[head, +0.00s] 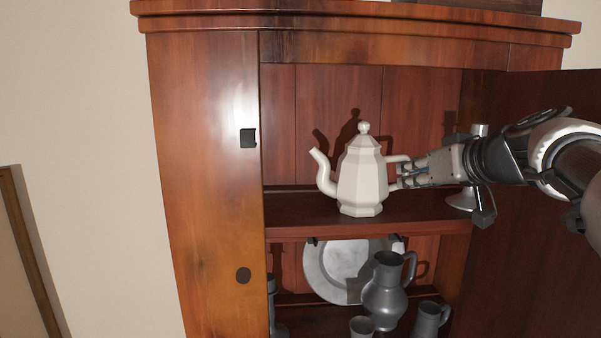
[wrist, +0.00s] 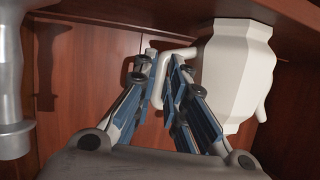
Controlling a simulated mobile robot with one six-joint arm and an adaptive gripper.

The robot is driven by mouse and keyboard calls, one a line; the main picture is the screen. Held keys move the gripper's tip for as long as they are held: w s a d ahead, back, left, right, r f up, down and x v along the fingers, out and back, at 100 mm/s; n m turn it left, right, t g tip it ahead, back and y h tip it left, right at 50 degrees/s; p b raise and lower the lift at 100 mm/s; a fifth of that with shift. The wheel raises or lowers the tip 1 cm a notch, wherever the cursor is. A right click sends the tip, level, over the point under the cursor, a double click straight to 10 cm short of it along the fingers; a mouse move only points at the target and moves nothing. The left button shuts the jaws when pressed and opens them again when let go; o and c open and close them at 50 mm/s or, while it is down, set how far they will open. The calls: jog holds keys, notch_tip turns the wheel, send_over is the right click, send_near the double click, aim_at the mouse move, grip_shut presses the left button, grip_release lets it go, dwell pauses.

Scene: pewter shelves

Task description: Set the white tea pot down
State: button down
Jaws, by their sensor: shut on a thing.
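The white tea pot (head: 362,178) is upright at the upper shelf (head: 420,212) of the wooden cabinet, its spout to the left and its handle to the right. Its base appears at the shelf's front part; I cannot tell whether it touches the board. My gripper (head: 404,174) comes in from the right and is shut on the pot's handle. In the wrist view the tea pot (wrist: 235,75) is at the right, with the fingers (wrist: 166,88) closed at its handle. The fingers partly hide the handle.
A pewter candlestick-like piece (head: 462,198) stands behind my gripper on the same shelf; it also shows at the left of the wrist view (wrist: 12,90). Below are a pewter plate (head: 330,268), a jug (head: 386,295) and smaller vessels. The open door (head: 545,255) is at right.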

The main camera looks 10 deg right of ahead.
jog(key=shift+s+d, duration=0.25)
jog(key=shift+s, duration=0.05)
jog(key=c, duration=2.1)
grip_release()
jog(key=shift+f, duration=0.1)
jog(key=shift+o, duration=1.4)
jog(key=shift+w+a, duration=0.15)
jog(key=shift+a, duration=0.05)
jog(key=shift+o, duration=0.9)
jog(key=shift+d, duration=0.1)
